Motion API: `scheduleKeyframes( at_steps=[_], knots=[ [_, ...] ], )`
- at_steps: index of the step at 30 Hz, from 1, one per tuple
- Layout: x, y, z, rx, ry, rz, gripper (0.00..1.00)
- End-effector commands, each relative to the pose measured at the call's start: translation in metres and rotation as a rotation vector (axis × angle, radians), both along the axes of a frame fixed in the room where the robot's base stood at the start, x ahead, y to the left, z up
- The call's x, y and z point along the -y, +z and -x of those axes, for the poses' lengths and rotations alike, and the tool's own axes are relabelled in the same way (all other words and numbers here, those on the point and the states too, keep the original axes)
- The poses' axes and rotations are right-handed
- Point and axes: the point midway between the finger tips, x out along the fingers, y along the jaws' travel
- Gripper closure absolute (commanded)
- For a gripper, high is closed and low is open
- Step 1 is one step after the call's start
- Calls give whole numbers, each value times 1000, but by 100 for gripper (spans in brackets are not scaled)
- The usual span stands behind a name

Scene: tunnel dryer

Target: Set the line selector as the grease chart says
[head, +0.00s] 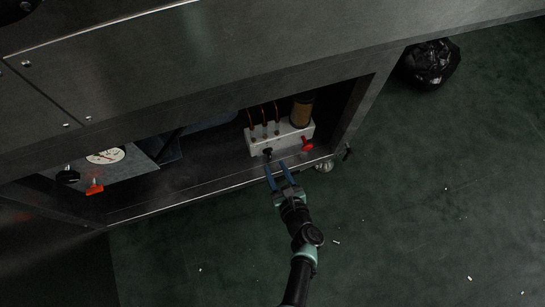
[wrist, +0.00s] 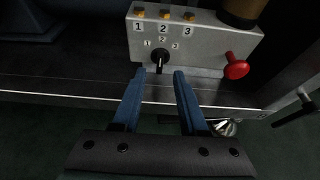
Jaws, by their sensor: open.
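The line selector is a small black knob (wrist: 160,57) on the front of a pale grey block (wrist: 205,45), with small numbers 1, 2 and 3 around it; it also shows in the head view (head: 267,152). A light mark shows on the knob's lower part; I cannot tell which number it is set to. My gripper (wrist: 159,74) is open, its two blue fingers pointing at the knob with the tips just short of it, one on either side; it also shows in the head view (head: 275,165). I see no grease chart.
A red knob (wrist: 236,66) sticks out right of the selector. Larger labels 1, 2, 3 sit under brass fittings, beside a brown cylinder (head: 302,110). A round gauge (head: 105,156) and an orange-red handle (head: 94,187) are at left. The bay's front edge runs below.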

Motion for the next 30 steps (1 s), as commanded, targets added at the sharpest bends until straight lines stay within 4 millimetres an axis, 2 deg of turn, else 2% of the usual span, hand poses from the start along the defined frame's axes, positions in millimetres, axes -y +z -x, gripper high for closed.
scheduleKeyframes(
  at_steps=[1, 6, 12, 18, 30],
  knots=[
    [4, 12, 12, -2, -4, -1, 57],
    [15, 25, 45, -1, -4, 0, 57],
    [22, 33, 69, 0, -1, -1, 57],
    [25, 34, 76, 1, 0, 1, 57],
    [24, 34, 76, 1, 1, -1, 57]
  ],
)
